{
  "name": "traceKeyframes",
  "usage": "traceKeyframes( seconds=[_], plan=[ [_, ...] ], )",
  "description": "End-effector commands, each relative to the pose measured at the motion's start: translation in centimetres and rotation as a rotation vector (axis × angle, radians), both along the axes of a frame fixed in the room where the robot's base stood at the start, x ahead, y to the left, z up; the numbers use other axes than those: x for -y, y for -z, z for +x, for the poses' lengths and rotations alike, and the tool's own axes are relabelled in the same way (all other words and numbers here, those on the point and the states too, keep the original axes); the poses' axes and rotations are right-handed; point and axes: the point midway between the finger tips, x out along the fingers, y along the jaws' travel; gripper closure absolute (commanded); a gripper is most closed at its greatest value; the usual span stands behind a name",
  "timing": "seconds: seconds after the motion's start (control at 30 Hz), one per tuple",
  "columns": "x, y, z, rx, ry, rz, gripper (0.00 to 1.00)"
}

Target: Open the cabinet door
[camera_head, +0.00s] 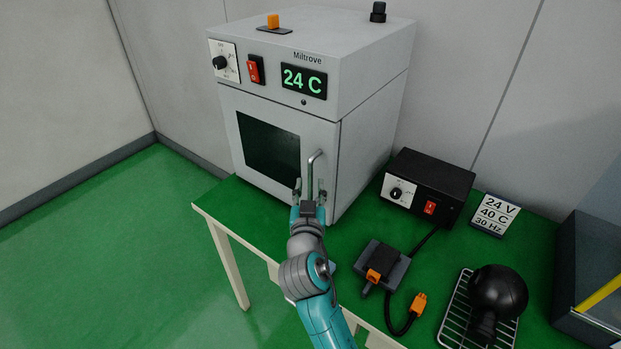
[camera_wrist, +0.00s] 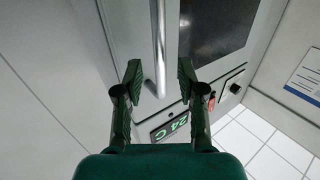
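The cabinet (camera_head: 380,105) is a light grey box labelled Miltrove, with a green 24 C display (camera_head: 303,81). Its door (camera_head: 318,135), with a dark window (camera_head: 268,148), looks closed. A metal bar handle (camera_head: 311,172) stands upright on the right side of the door. My gripper (camera_head: 309,188) is at the lower part of the handle. In the wrist view, my gripper (camera_wrist: 160,78) is open, and the handle (camera_wrist: 160,45) lies between its two fingers with a gap on each side. I cannot tell how deep the handle sits between them.
The cabinet stands on a green table (camera_head: 345,240). To its right are a black power box (camera_head: 428,185), a sign (camera_head: 493,214), a connector block (camera_head: 382,268) and a black round-headed object (camera_head: 497,292) on a wire rack. The floor (camera_head: 110,250) at left is clear.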

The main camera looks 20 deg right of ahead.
Motion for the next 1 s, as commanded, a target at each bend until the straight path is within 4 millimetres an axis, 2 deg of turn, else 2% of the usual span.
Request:
traceKeyframes(
  seconds=[0.1,0.27,0.63,0.67,0.8,1.0],
  plan=[
    [0.7,0.0,1.7,0.000,0.002,-0.001,0.61],
    [1.1,0.0,3.0,0.000,0.000,0.000,0.61],
    [1.3,0.0,3.5,0.000,-0.001,0.000,0.61],
    [1.3,0.0,3.5,0.000,-0.001,0.000,0.66],
    [1.3,0.0,3.4,0.000,-0.001,0.000,1.00],
    [1.3,0.0,3.4,0.000,0.000,0.000,1.00]
  ],
)
